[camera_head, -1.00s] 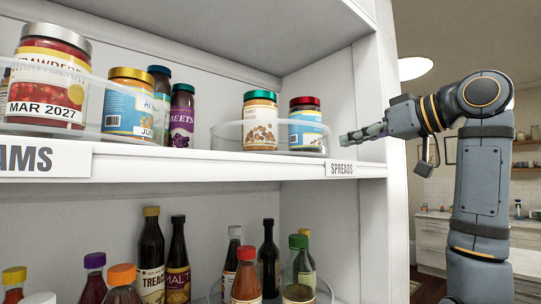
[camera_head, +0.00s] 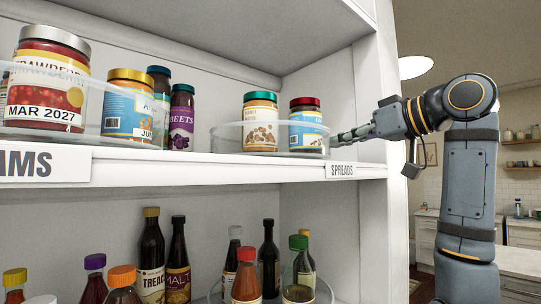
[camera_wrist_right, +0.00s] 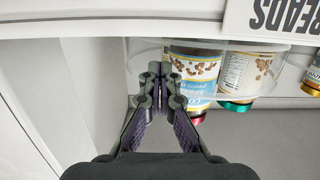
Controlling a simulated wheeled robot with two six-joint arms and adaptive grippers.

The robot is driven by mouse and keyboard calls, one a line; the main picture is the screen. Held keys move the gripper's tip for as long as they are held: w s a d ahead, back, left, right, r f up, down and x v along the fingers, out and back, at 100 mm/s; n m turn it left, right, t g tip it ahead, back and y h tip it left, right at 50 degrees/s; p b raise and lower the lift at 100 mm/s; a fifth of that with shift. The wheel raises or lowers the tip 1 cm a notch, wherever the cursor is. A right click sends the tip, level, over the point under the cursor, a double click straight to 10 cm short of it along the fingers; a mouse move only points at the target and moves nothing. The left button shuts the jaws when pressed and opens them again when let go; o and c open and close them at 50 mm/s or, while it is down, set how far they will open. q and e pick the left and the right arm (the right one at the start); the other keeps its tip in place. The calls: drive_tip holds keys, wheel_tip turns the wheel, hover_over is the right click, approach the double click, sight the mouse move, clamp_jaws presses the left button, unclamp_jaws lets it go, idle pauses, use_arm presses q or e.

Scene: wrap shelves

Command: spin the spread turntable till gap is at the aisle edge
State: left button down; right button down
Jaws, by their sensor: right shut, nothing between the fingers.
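The clear spread turntable (camera_head: 222,139) stands on the shelf above the SPREADS label (camera_head: 342,170). It holds a green-lidded jar (camera_head: 260,122) and a red-lidded jar (camera_head: 306,127) at its right side. The clear wall's left part has no jar behind it. My right gripper (camera_head: 334,141) is shut and empty, its tips at the turntable's right edge beside the red-lidded jar. In the right wrist view the shut gripper (camera_wrist_right: 160,73) overlaps the clear wall and partly hides the red-lidded jar (camera_wrist_right: 196,68). Contact with the wall is unclear. My left gripper is not in view.
The shelf's white side post (camera_head: 372,100) stands close to my right gripper. To the left, a second clear turntable (camera_head: 98,132) holds several jars. Several bottles stand on the shelf below. Shelf boards lie above and below the turntable.

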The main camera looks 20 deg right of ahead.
sight(320, 139)
drive_tip(key=shift+s, duration=0.1)
drive_tip(key=shift+s+a+b, duration=0.3)
drive_tip(key=shift+s+a, duration=0.4)
drive_tip(key=shift+s, duration=0.15)
drive_tip(key=shift+s+a, duration=0.6)
drive_tip(key=shift+a, duration=0.4)
drive_tip(key=shift+s+a, duration=0.3)
drive_tip(key=shift+a, duration=0.2)
drive_tip(key=shift+s+a, duration=0.25)
drive_tip(key=shift+a, duration=0.25)
